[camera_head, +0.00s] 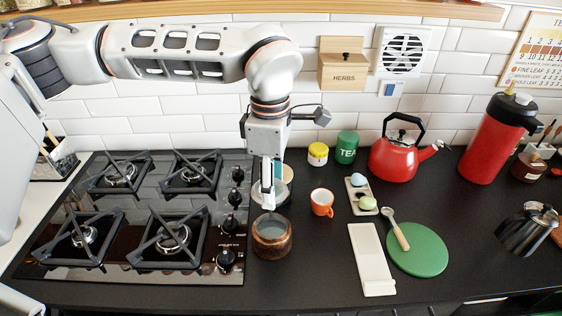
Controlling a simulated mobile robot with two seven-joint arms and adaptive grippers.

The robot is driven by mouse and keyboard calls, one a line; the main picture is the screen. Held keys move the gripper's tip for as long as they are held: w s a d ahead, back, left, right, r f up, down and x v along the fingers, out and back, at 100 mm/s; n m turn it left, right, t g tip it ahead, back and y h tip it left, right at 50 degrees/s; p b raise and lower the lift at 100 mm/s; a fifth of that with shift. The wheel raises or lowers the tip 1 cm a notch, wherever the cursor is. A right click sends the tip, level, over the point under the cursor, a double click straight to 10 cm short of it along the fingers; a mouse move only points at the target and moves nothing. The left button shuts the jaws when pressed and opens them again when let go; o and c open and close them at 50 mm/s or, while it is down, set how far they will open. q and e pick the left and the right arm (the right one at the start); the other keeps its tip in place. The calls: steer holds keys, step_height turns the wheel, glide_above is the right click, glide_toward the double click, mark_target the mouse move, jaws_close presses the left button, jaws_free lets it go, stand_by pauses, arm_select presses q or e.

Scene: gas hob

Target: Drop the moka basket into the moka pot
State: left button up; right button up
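I cannot make out a separate moka basket; a small grey part at the fingertips blends into the vessel's mouth. My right gripper is not in view.
A gas hob (135,215) fills the left. A pale-rimmed round dish (284,190) is partly hidden behind the gripper. An orange mug (322,202), white tray (371,260), green board (418,250), spoon (399,232) and red kettle (393,160) lie to the right.

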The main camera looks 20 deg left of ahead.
arm_select(q)
steer(key=shift+w, duration=0.2)
steer(key=shift+s+f+b, duration=0.2)
steer(key=shift+f+b, duration=0.3)
steer(key=shift+f, duration=0.1)
steer(key=shift+f+b, duration=0.85)
steer(key=shift+f, duration=0.4)
step_height(320, 180, down, 4)
steer(key=shift+w+r+b, duration=0.1)
steer(key=shift+r+b, duration=0.05)
steer(key=shift+b, duration=0.55)
steer(key=shift+f, duration=0.2)
